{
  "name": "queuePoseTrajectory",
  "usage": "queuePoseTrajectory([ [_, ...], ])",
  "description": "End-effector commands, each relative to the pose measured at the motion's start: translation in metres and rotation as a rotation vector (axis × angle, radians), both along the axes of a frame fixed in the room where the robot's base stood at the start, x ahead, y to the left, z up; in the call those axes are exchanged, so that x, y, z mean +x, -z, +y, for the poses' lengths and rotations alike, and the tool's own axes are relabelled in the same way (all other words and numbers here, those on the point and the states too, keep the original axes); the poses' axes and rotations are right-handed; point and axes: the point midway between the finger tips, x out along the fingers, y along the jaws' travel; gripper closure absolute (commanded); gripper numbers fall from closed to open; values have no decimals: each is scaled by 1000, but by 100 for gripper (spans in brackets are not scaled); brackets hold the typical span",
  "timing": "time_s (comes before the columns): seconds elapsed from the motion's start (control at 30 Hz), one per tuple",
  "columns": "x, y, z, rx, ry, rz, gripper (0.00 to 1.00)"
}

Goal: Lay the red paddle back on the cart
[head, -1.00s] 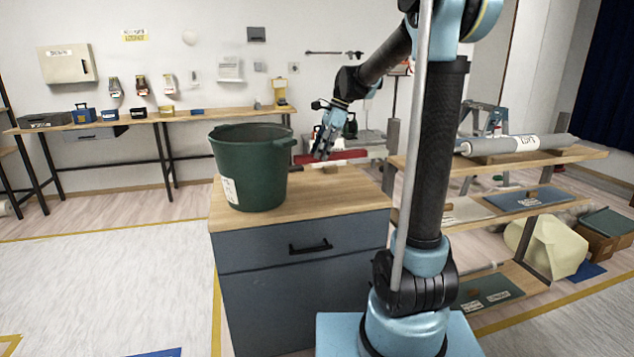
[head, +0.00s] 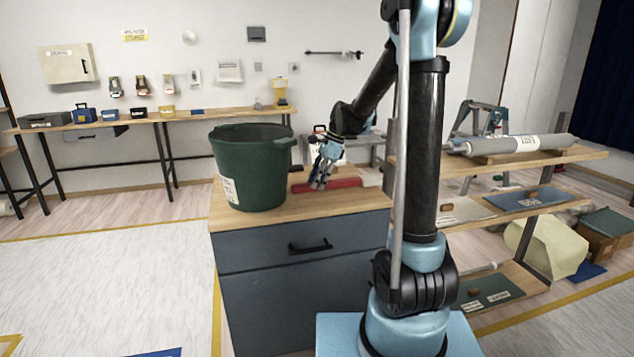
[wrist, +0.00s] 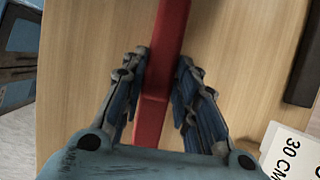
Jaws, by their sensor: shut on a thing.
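The red paddle (head: 346,183) lies level at the cart's wooden top, behind and right of the green bucket; I cannot tell whether it touches the wood. My gripper (head: 320,184) points down over the left part of the paddle. In the wrist view, my gripper (wrist: 164,72) has its fingers on both sides of the red paddle (wrist: 172,30) and is shut on it. The paddle's red bar runs up out of that picture. The cart (head: 297,208) has a wooden top and a grey drawer front. Wood also shows under the paddle in the wrist view (wrist: 90,60).
The green bucket (head: 248,168) stands close left of my gripper on the cart. A dark bar (wrist: 304,60) and a white "30 CM" label (wrist: 288,152) show right of the fingers in the wrist view. The cart's front top is clear. Shelves (head: 535,157) stand to the right.

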Motion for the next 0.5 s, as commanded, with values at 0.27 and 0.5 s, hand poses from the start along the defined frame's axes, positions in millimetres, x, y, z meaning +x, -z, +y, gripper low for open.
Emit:
queuePoseTrajectory([
  [0.27, 0, 1, 0, -1, 0, 0, 52],
  [0.5, 0, 0, 0, -1, 0, 0, 52],
])
